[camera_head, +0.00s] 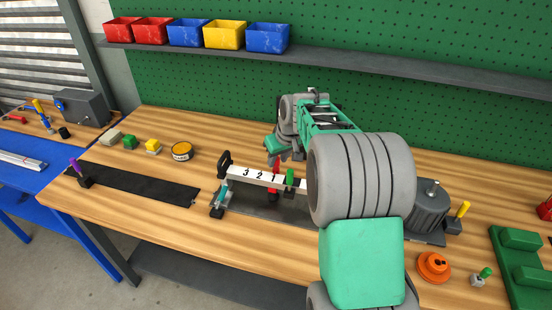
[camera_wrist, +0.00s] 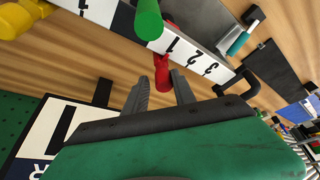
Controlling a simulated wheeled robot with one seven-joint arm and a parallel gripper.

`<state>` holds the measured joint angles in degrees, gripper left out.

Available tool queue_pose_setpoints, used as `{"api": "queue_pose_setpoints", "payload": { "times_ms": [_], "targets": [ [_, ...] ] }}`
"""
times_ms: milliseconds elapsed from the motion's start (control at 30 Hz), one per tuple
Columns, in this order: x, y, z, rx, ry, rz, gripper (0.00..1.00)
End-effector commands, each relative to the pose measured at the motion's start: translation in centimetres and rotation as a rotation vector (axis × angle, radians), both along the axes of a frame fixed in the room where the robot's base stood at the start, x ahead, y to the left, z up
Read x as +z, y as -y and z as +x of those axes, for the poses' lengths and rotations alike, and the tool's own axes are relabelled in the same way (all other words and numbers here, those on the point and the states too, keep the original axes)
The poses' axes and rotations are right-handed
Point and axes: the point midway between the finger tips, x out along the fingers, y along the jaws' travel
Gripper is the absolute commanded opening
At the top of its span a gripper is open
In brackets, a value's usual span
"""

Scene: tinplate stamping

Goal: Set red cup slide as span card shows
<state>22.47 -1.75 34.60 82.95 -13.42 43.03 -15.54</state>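The red cup slide (camera_head: 273,194) sits on a white rail (camera_head: 240,173) printed with 3, 2, 1, at about the 1 mark. Its red handle shows in the wrist view (camera_wrist: 162,76). A green-handled slide (camera_head: 290,178) stands close to its right on the same rail; it also shows in the wrist view (camera_wrist: 148,20). My gripper (camera_wrist: 160,88) is open, its two fingers apart with the red handle between or just beyond their tips; contact cannot be told. A white card (camera_wrist: 42,130) with a thick black mark and a letter R, possibly the span card, is partly hidden by my gripper.
A grey motor-like block (camera_head: 428,208) stands right of the rail, partly behind my arm. Coloured bins (camera_head: 224,35) line the shelf above.

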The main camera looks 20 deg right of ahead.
Motion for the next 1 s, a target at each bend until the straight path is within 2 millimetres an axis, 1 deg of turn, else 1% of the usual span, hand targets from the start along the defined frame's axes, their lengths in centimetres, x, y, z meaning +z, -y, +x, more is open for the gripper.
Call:
{"api": "queue_pose_setpoints", "payload": {
  "times_ms": [33,133,367,433,567,700,800,900,1000],
  "targets": [
    [0.0,0.0,0.0,0.001,0.000,0.000,0.35],
    [0.0,-0.2,0.0,0.004,0.000,0.001,0.43],
    [0.0,-0.3,0.1,0.006,0.000,0.001,0.43],
    [0.3,-0.3,-0.1,0.006,0.001,0.001,0.43],
    [2.1,-0.2,-0.8,0.006,0.004,0.000,0.43],
    [4.9,0.0,-2.0,0.003,0.004,-0.001,0.43],
    [6.3,0.0,-2.5,0.003,0.002,0.000,0.43],
    [7.1,0.0,-2.9,0.004,0.001,0.001,0.43],
    [7.2,0.0,-2.9,0.004,0.000,0.001,0.43]
  ]
}}
